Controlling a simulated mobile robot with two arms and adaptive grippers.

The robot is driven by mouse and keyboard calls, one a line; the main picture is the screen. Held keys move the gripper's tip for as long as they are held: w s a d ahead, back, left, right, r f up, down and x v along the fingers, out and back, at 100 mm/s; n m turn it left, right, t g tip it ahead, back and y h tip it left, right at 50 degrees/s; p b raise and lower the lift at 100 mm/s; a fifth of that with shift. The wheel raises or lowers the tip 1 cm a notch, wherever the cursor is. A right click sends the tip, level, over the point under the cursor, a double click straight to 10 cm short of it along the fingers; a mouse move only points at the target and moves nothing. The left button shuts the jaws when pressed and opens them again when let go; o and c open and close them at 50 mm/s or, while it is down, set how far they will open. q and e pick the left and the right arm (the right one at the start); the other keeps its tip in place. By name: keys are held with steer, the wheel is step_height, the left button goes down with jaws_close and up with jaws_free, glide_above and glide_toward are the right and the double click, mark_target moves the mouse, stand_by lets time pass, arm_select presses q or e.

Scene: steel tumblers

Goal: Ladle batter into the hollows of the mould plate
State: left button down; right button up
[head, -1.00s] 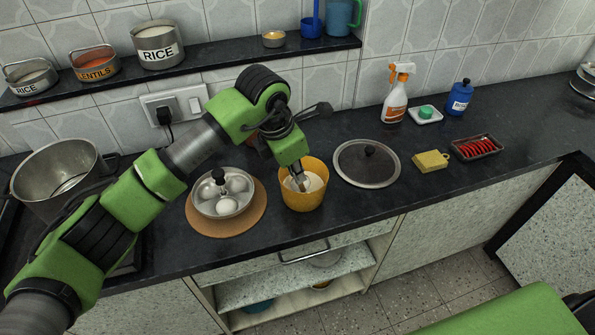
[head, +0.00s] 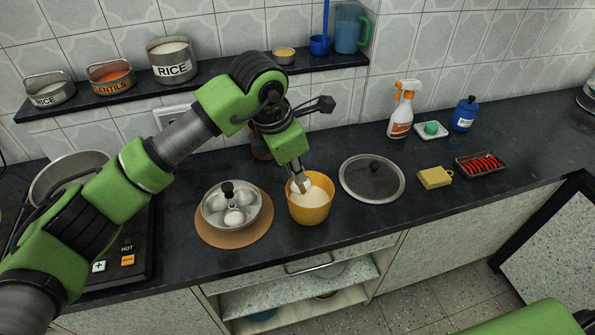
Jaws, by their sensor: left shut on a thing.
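The steel mould plate (head: 213,204) has round hollows and a black central knob. It sits on a round brown board (head: 212,239) in the middle of the counter. At least one front hollow holds a white fill; my arm hides none of the plate. A yellow tub (head: 310,213) of pale batter (head: 308,199) stands just to its right. My left gripper (head: 299,180) points down at the tub's back rim. It is shut on a pale metal thing, apparently the ladle, whose lower part is over or in the batter; its exact depth is unclear. My right gripper is not visible.
A steel lid (head: 372,180) lies right of the tub, then a yellow sponge (head: 434,178) and a dark tray (head: 482,166). A spray bottle (head: 401,110) stands behind. A pot (head: 66,172) is at left, partly behind my arm. Counter front is clear.

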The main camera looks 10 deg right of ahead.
arm_select(q)
steer(key=shift+r, duration=0.1)
stand_by(0.4)
steer(key=shift+r+p, duration=0.95)
steer(key=shift+r, duration=1.5)
